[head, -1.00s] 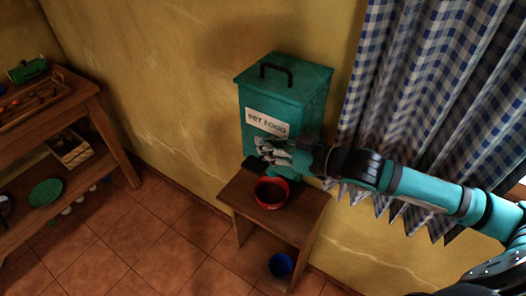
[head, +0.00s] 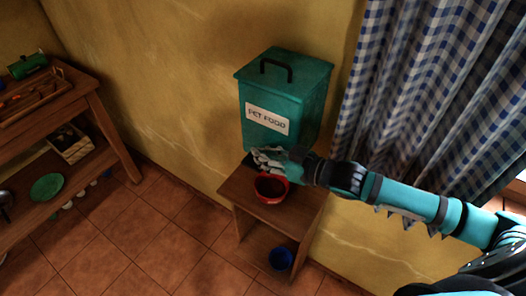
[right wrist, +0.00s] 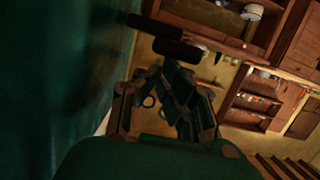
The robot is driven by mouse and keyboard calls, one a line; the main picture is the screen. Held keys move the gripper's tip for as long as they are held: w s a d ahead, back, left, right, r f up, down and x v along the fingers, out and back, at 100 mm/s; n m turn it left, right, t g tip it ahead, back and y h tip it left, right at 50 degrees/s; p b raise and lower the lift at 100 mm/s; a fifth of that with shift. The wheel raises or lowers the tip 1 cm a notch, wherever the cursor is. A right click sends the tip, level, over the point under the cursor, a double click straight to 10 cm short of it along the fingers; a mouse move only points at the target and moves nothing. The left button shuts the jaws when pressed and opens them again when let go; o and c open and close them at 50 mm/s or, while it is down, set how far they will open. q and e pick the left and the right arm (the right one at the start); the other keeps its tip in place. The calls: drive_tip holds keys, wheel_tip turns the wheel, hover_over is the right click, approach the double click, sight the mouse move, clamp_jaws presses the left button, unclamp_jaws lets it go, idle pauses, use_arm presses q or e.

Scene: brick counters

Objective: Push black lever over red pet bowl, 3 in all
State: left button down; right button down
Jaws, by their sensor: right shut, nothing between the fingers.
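The teal pet food dispenser (head: 300,97) stands on a small wooden stand against the wall. The red pet bowl (head: 271,194) sits on the stand in front of it; its contents are too dark to tell. My right gripper (head: 262,158) is shut and empty, low at the dispenser's front, above the bowl's back rim. It mostly hides the black lever in the head view. In the right wrist view, the black lever (right wrist: 179,49) shows just beyond my fingers (right wrist: 165,88); whether they touch is unclear. My left gripper is not in view.
The wooden stand (head: 240,186) has a blue bowl (head: 280,259) below it. A checked curtain (head: 400,110) hangs at the right, behind my right arm. A wooden shelf unit (head: 95,92) with a tray stands at the left. The tiled floor between is clear.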

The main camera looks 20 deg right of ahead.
wheel_tip(320, 180, down, 2)
drive_tip(key=shift+f, duration=0.2)
drive_tip(key=shift+r, duration=0.15)
wheel_tip(320, 180, up, 4)
drive_tip(key=p, duration=0.4)
drive_tip(key=shift+s+d, duration=0.15)
drive_tip(key=shift+s, duration=0.05)
drive_tip(key=b+v, duration=0.2)
drive_tip(key=v, duration=0.7)
drive_tip(key=shift+s, duration=0.2)
drive_tip(key=shift+d+r, duration=0.1)
drive_tip(key=shift+r, duration=0.05)
